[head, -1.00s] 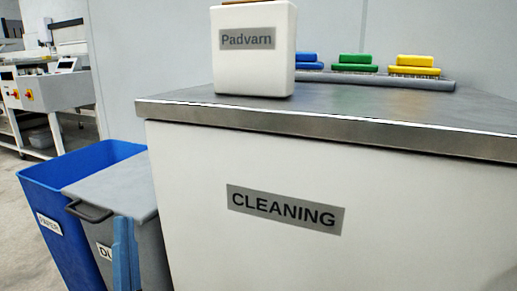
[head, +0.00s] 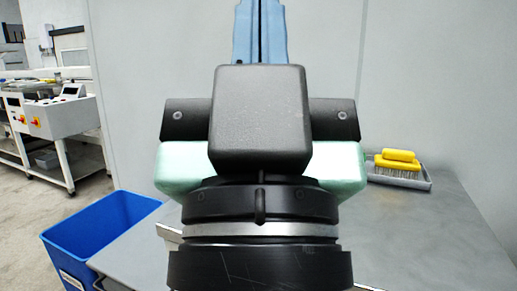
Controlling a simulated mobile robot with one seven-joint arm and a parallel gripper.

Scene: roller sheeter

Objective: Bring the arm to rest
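My gripper (head: 260,14) fills the middle of the head view, pointing up. Its two light blue fingers stand side by side with only a thin dark line between them, and it looks shut with nothing visible between them. The finger ends reach the top edge of the picture. My black and mint-green hand and black wrist below them hide the middle of the counter (head: 425,235).
A yellow brush (head: 398,165) sits in a grey tray (head: 420,183) on the counter at right. A blue bin (head: 95,235) stands at left. White machines (head: 65,118) stand at far left. A plain grey wall is behind.

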